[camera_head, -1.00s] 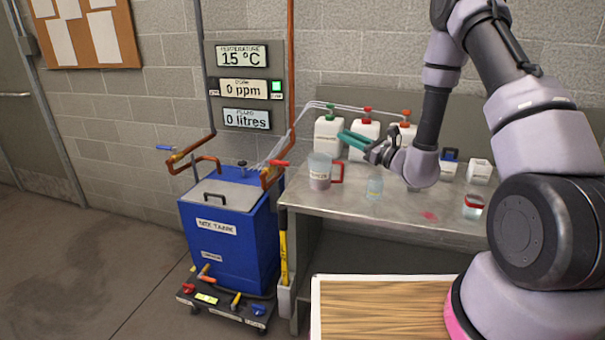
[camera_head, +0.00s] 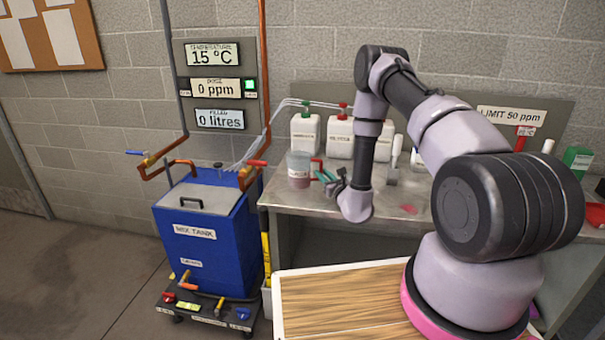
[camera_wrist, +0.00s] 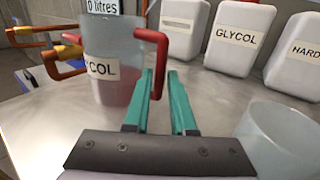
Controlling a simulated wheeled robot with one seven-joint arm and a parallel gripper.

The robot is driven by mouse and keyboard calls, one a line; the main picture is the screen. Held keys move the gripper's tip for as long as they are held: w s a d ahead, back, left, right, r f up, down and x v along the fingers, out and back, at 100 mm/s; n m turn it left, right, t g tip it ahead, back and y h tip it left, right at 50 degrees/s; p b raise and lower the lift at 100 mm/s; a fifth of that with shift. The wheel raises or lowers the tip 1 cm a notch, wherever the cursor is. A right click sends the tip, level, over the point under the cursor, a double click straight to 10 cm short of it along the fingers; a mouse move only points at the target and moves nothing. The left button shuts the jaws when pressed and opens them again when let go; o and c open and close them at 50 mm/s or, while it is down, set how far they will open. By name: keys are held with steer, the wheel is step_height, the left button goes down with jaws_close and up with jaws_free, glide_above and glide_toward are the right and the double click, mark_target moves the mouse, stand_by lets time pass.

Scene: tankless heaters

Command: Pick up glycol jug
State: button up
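The glycol jug (camera_head: 299,172) is a clear jug with pinkish liquid and a red handle, upright on the metal bench. In the wrist view the jug (camera_wrist: 112,55) stands at the upper left, its label partly cut to "COL". My gripper (camera_wrist: 161,78) has two teal fingers with a gap between them. The lower part of the red handle (camera_wrist: 163,50) shows in that gap, at the fingertips; I cannot tell if either finger touches it. In the head view my gripper (camera_head: 322,176) is at the jug's right side, by the handle.
White containers line the bench's back; one is labelled GLYCOL (camera_wrist: 236,35), another HARD (camera_wrist: 298,50). A clear beaker (camera_wrist: 275,135) stands close to the right of my fingers. The blue mix tank (camera_head: 207,235) is left of the bench (camera_head: 280,197).

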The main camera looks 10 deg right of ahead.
steer(key=x, duration=0.5)
steer(key=shift+f, duration=0.3)
jaws_close()
stand_by(1.0)
